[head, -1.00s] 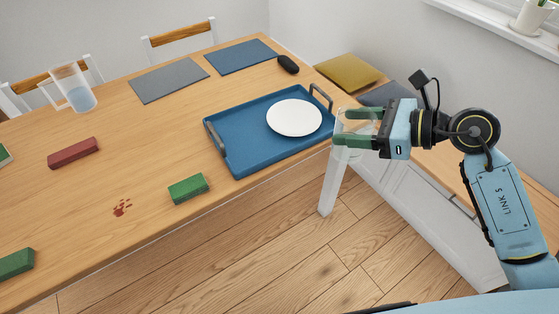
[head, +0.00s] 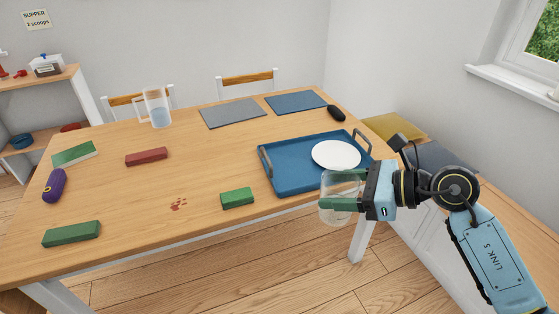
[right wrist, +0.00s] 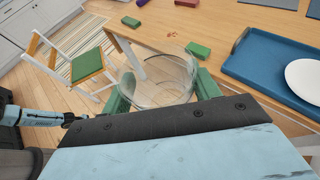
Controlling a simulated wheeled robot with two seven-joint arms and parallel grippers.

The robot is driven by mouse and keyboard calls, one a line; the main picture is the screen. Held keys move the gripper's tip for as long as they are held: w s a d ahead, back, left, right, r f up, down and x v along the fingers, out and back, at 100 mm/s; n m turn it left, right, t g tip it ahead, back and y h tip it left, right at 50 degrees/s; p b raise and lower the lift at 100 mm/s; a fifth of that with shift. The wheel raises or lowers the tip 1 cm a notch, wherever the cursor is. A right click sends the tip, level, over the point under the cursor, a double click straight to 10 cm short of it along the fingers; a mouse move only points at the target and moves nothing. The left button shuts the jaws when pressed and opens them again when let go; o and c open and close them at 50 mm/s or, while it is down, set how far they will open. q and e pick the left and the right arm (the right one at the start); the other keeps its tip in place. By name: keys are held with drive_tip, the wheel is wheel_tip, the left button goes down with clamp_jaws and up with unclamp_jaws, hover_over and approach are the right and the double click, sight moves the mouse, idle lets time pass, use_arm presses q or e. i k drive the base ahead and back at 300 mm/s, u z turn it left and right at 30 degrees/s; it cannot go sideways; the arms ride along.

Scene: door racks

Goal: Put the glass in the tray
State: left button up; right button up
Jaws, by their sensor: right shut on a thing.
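My right gripper (head: 342,196) is shut on a clear, empty-looking glass (head: 336,212), with green fingers on either side of it. The glass is held in the air by the table's front edge, in front of the tray's near right part. The right wrist view shows the glass (right wrist: 160,82) between the fingers, seen partly from above. The blue tray (head: 284,185) with two handles lies on the table and also shows in the right wrist view (right wrist: 262,62). A white plate (head: 336,154) sits in its right part. My left gripper is not in view.
The wooden table (head: 140,205) also bears a pitcher (head: 157,110), a green block (head: 237,198) left of the tray, a red block (head: 146,156), a dark mouse (head: 336,113) and two mats. The tray's left part is bare. A bench stands at the right.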

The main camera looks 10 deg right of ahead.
sight(292, 179)
drive_tip(key=u, duration=0.2)
drive_tip(key=i, duration=1)
